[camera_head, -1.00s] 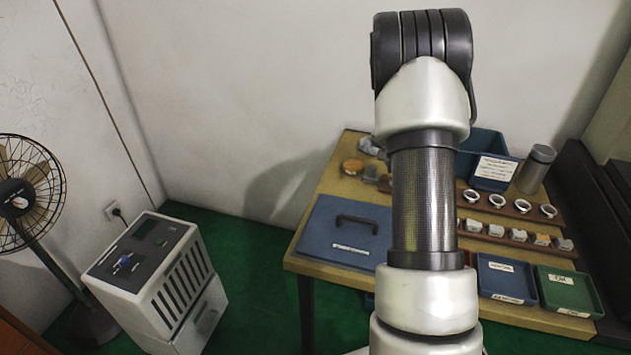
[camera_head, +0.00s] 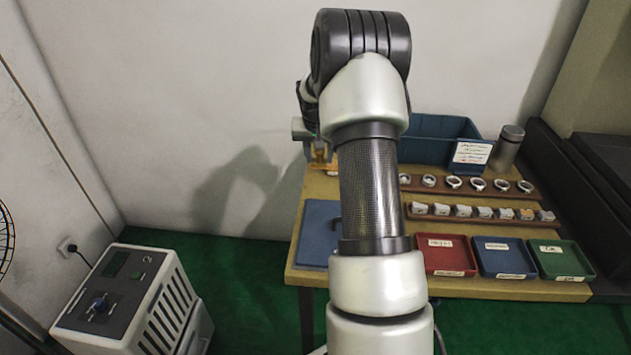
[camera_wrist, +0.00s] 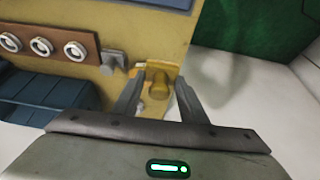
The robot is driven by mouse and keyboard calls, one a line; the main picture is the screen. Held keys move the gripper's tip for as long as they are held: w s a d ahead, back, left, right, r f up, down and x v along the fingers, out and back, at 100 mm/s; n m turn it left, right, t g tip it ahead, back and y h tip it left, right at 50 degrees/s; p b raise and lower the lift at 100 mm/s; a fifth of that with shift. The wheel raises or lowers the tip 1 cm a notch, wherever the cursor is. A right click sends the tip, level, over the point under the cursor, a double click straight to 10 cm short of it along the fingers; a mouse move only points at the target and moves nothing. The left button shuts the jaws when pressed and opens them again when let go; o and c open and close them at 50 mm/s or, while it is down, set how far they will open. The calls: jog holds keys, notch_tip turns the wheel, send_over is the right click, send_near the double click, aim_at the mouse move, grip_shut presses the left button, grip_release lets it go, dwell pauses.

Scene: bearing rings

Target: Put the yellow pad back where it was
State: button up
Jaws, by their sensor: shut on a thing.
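My gripper (camera_wrist: 159,82) is shut on the yellow pad (camera_wrist: 160,86), which shows between the two fingers in the wrist view. The pad has a rounded, upright yellow part. In the head view, a yellow piece (camera_head: 321,157) shows below the grey end of my arm, at the back left of the table. My arm hides part of that area, and whether the pad touches the tabletop cannot be told.
The wooden table (camera_head: 300,281) carries a blue case (camera_head: 318,228), a blue bin (camera_head: 424,127), a ring rack (camera_head: 466,188), a block rack (camera_head: 452,215), and red (camera_head: 446,256), blue (camera_head: 503,259) and green (camera_head: 561,260) trays. A grey block (camera_wrist: 113,62) lies near the gripper. A white cabinet stands left.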

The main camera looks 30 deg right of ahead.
aim_at(320, 183)
notch_tip(320, 183, down, 8)
jog(key=shift+r+b, duration=0.25)
jog(key=shift+b, duration=0.55)
jog(key=shift+f, duration=0.1)
jog(key=shift+f, duration=0.15)
jog(key=o, duration=1)
jog(key=shift+r, duration=0.2)
jog(key=shift+r, duration=0.25)
jog(key=p+v, duration=0.2)
jog(key=v, duration=0.9)
jog(key=shift+s+r, duration=0.15)
jog(key=shift+r, duration=0.1)
jog(key=shift+a, duration=0.15)
